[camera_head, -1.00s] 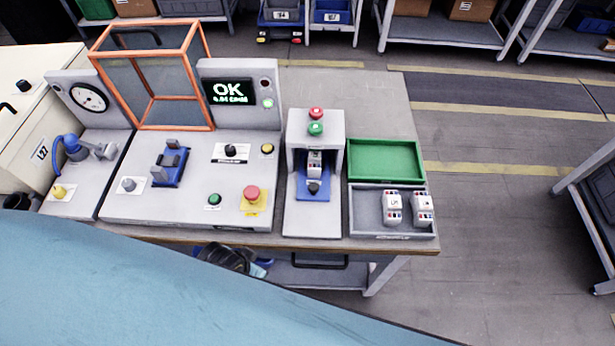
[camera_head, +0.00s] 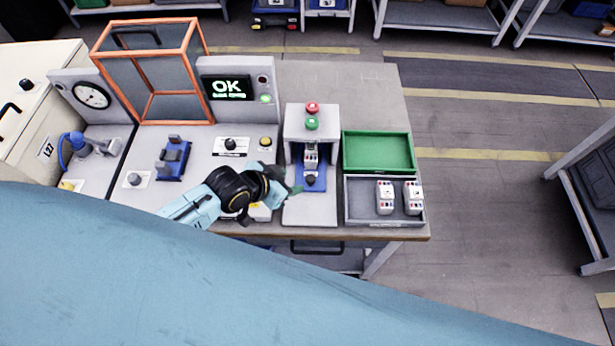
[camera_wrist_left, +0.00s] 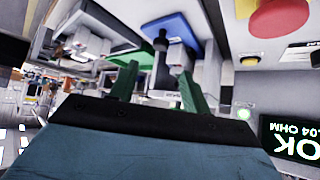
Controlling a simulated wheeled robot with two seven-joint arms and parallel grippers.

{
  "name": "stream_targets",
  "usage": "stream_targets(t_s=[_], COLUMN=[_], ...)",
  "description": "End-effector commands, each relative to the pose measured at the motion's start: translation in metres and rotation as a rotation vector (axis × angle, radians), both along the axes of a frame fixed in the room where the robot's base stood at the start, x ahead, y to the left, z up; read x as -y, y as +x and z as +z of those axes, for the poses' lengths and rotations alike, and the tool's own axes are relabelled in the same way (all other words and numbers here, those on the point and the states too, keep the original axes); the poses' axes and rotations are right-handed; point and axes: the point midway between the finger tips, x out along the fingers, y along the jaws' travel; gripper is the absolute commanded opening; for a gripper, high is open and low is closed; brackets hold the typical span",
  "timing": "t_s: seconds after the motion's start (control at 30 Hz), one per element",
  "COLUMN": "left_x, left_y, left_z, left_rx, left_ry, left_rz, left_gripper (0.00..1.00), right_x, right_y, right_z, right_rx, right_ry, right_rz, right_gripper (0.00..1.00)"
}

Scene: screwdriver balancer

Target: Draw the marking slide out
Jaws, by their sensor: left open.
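The marking slide is a blue plate (camera_head: 322,184) with a dark knob (camera_head: 310,180) at its front, inside the grey marking station (camera_head: 297,124). A white device (camera_head: 311,157) sits on it under the station's top. My left gripper (camera_head: 291,188) is just left of the slide's front, its fingers hard to make out in the head view. In the left wrist view, its green fingers (camera_wrist_left: 158,88) are spread apart with nothing between them. The blue plate (camera_wrist_left: 189,34) and knob (camera_wrist_left: 160,41) show beyond the fingertips, apart from them. My right gripper is not in view.
Right of the station are an empty green tray (camera_head: 378,153) and a grey tray (camera_head: 358,203) holding two white devices (camera_head: 385,197). To the left are an OK screen (camera_head: 227,88), an orange-framed guard (camera_head: 151,70) and a blue fixture (camera_head: 172,160). A red button (camera_wrist_left: 280,14) is near the gripper.

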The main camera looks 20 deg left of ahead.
Motion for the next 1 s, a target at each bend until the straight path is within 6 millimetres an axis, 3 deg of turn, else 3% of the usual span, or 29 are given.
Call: stream_targets(t_s=[0.5, 1.0], left_x=[0.029, 0.034], left_y=[0.052, 0.061], left_z=[-0.06, -0.07], left_rx=[-0.002, 0.0], left_ry=[0.001, 0.002], left_rz=[0.001, 0.0], left_gripper=[0.48, 0.48], right_x=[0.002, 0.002], right_y=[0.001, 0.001], right_z=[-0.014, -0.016], right_rx=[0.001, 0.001], right_ry=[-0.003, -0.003], right_rz=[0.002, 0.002], right_gripper=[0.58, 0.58])
